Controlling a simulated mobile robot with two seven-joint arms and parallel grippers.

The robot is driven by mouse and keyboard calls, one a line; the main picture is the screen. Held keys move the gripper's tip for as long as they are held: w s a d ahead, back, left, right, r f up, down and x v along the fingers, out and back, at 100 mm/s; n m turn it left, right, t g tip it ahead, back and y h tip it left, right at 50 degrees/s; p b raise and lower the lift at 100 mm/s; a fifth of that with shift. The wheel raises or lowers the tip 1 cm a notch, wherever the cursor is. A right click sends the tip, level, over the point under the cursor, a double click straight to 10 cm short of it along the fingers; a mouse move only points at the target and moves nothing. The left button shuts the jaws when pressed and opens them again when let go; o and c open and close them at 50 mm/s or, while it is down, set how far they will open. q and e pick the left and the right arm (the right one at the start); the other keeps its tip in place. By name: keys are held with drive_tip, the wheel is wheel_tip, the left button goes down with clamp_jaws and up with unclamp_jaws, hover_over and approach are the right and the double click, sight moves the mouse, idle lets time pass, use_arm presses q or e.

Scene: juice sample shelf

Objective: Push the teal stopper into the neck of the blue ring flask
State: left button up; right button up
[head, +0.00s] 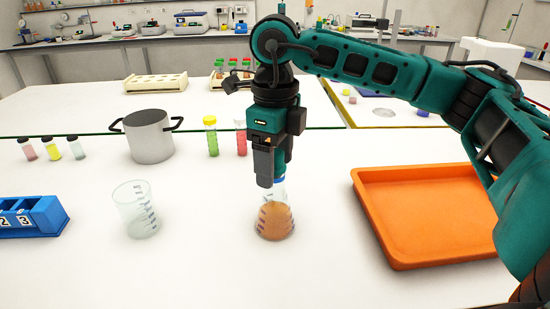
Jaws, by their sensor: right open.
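The blue ring flask (274,221), a conical glass flask with orange-brown liquid, stands upright on the white bench near the middle of the head view. A bit of blue (279,180) shows at its neck, partly hidden by my fingers. My right gripper (270,183) points straight down over the flask, its fingertips at neck height. It is open. I cannot make out the teal stopper clearly; the gripper's own teal and grey parts cover the top of the neck. My left gripper is not in view.
An orange tray (430,255) lies to the right, under my right arm. A glass beaker (135,212), a blue numbered rack (30,217) and a metal pot (149,140) stand to the left.

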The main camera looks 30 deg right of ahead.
wheel_tip(320, 180, up, 12)
drive_tip(key=shift+f+p, duration=0.25)
drive_tip(key=shift+p, duration=0.6)
drive_tip(key=shift+r, duration=0.7)
